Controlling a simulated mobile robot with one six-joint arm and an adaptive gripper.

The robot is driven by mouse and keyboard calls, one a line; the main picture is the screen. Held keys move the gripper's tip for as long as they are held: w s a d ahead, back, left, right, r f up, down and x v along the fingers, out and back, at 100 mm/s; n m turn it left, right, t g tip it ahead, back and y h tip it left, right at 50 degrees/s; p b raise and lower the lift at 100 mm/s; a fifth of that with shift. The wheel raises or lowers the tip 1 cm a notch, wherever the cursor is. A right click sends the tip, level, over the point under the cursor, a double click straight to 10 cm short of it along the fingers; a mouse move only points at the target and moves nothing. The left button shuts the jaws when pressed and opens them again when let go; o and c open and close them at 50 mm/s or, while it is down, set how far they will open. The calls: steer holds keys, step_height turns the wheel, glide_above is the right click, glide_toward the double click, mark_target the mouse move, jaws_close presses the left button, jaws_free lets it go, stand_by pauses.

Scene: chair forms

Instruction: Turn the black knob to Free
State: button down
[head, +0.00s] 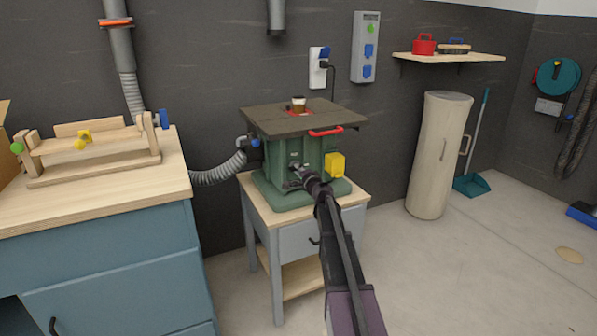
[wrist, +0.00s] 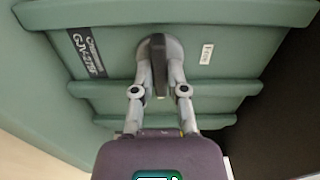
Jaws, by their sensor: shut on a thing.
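The black knob (wrist: 158,60) is on the green front of the machine, in the upper middle of the wrist view. Its bar stands about upright in that picture, over a round grey base. My gripper (wrist: 160,72) is shut on the knob, with one finger on each side. A small white label (wrist: 207,54), too small to read surely, is right of the knob. A dark plate (wrist: 88,52) with lettering is to the left. In the head view, my gripper (head: 298,172) reaches the front of the green machine (head: 310,155) and hides the knob.
The machine stands on a small wooden-topped cabinet (head: 262,200). A yellow switch box (head: 335,165) and a red handle (head: 326,131) are close by on the right. A workbench (head: 100,205) is at the left, a grey hose (head: 220,172) between. The floor at right is mostly clear.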

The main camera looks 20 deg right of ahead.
steer(key=shift+m, duration=0.3)
steer(key=c, duration=0.7)
jaws_free()
steer(key=shift+o, duration=0.2)
steer(key=s, duration=1.2)
steer(key=shift+d, duration=0.25)
